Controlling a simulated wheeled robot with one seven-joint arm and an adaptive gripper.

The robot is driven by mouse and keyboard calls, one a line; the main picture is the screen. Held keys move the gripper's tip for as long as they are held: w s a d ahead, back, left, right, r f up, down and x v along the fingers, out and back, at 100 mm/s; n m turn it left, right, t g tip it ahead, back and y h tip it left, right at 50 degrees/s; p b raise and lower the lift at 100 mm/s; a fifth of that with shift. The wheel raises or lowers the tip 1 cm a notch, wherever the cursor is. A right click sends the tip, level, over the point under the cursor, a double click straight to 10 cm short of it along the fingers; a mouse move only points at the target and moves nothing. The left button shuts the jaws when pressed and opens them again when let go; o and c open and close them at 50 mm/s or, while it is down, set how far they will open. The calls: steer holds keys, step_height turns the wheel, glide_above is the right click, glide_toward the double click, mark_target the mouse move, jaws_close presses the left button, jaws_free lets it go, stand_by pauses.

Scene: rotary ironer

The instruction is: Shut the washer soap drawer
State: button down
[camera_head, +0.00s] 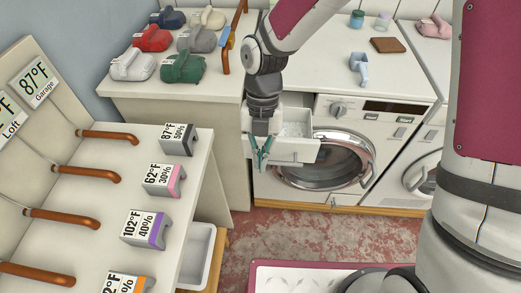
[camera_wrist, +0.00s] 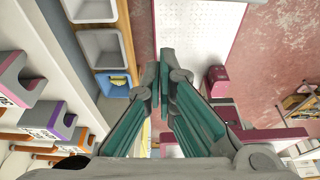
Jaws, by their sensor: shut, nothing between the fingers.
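The washer (camera_head: 350,117) stands against the far counter with its round glass door (camera_head: 322,160) closed. Its soap drawer (camera_head: 293,148) is pulled out from the upper left of the front, with white powder in it. My gripper (camera_head: 262,166) points down at the left end of the drawer's front, with the fingers in front of it and partly covering it. I cannot tell whether they touch. The fingers are together and empty. The wrist view shows the green-padded fingertips (camera_wrist: 157,75) closed; the drawer does not show there.
A side table on the left holds several labelled blocks (camera_head: 160,180) and copper handles (camera_head: 85,175). Coloured jugs (camera_head: 185,66) stand on the back counter. A grey-white bin (camera_head: 197,255) sits below. A white mat with a red border (camera_head: 300,277) lies on open red floor (camera_head: 330,235).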

steer(key=x, duration=0.7)
steer(key=shift+w+d+r+p, duration=0.1)
steer(key=shift+w+r+p, duration=0.1)
steer(key=shift+w, duration=0.45)
steer(key=shift+w+a+r+p, duration=0.1)
steer(key=shift+w+p, duration=0.1)
steer(key=shift+w, duration=0.45)
steer(key=shift+w+d+r+p, duration=0.1)
steer(key=shift+w+p, duration=0.1)
steer(key=shift+w, duration=0.5)
